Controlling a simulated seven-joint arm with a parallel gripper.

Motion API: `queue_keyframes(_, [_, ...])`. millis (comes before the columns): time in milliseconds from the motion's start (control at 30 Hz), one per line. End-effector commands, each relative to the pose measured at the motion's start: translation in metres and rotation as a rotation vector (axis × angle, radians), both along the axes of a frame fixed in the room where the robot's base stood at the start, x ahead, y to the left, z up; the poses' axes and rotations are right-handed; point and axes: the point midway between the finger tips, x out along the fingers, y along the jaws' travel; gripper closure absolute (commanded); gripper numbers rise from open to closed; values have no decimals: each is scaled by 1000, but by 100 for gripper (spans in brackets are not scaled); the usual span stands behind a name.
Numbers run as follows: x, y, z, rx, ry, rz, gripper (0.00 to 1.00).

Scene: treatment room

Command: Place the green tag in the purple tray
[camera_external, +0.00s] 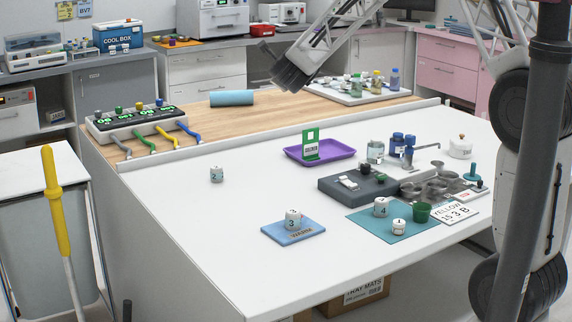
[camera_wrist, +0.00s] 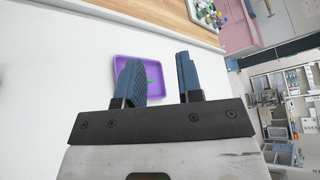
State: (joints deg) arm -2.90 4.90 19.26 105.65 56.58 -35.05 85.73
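The green tag (camera_external: 312,136) has a green frame and a white printed label, and stands roughly upright at the purple tray (camera_external: 343,151), appearing to be inside it. In the wrist view a small green part of the tag (camera_wrist: 149,82) shows within the outline of the purple tray (camera_wrist: 150,58), between my fingers; the left finger covers some of the tray. My gripper (camera_external: 287,77) is up and behind the tray in the external view, well apart from the tag. Its two dark blue fingers (camera_wrist: 166,78) are spread with nothing held between them.
Right of the tray are a bottle (camera_external: 375,151), a dark grey block (camera_external: 345,187), metal cups and a teal mat (camera_external: 378,222) with containers. A blue mat (camera_external: 276,232) bears a white container. The white table's left part is mostly clear. A blue roll (camera_external: 231,98) lies behind.

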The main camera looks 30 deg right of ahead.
Motion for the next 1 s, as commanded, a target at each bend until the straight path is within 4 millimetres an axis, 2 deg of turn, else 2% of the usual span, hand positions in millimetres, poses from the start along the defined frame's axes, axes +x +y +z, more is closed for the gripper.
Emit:
queue_keyframes(100, [-26,12,21,-87,78,137,66])
queue_keyframes(267, [-66,28,39,-224,185,327,66])
queue_keyframes(467, [-124,46,55,-411,313,563,66])
queue_keyframes(733, [-215,64,61,-678,475,879,66])
queue_keyframes(1000, [-317,70,54,-952,633,1193,66])
